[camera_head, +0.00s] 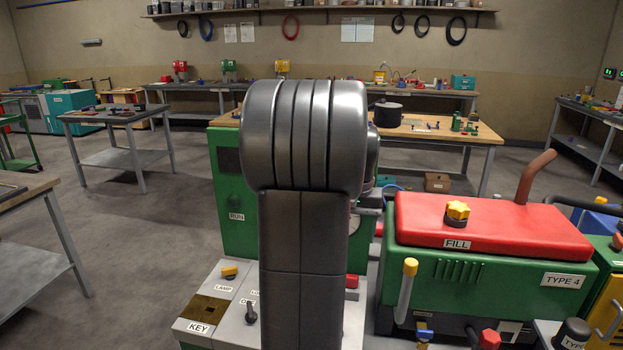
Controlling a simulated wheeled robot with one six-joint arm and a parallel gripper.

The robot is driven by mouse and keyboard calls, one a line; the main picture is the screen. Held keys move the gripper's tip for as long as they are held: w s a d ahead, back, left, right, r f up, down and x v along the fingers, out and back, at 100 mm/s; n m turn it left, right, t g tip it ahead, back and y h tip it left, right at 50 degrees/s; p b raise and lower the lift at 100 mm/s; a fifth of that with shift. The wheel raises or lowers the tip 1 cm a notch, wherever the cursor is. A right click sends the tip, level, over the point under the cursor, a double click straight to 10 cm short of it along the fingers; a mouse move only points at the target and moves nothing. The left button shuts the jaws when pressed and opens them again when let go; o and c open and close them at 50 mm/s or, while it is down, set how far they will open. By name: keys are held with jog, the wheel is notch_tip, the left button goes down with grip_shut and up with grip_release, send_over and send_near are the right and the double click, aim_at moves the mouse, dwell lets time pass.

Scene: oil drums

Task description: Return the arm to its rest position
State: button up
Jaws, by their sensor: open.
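My arm stands upright in the middle of the head view, with a thick dark grey link and a large rounded joint on top. My gripper does not show; it may be hidden behind this joint and link. Right of the arm is a green machine (471,274) with a red top (480,222), a yellow cap marked FILL (457,211) and a label TYPE 4. Left of and behind the arm stands a green cabinet (228,200) marked RUN. A grey panel (219,293) with KEY and LAMP labels lies at its foot, partly hidden by my arm.
A wooden bench (450,129) with a dark pot (388,114) stands behind the machines. A grey table (118,116) is at the left, and another table (30,187) at the left edge. Open floor (140,235) lies left of the panel. A brown pipe (534,177) rises from the red top.

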jog(key=shift+f, duration=0.15)
notch_tip(320, 180, down, 14)
jog(key=shift+r, duration=0.2)
jog(key=shift+r+p, duration=0.2)
jog(key=shift+p, duration=0.1)
dwell(0.3)
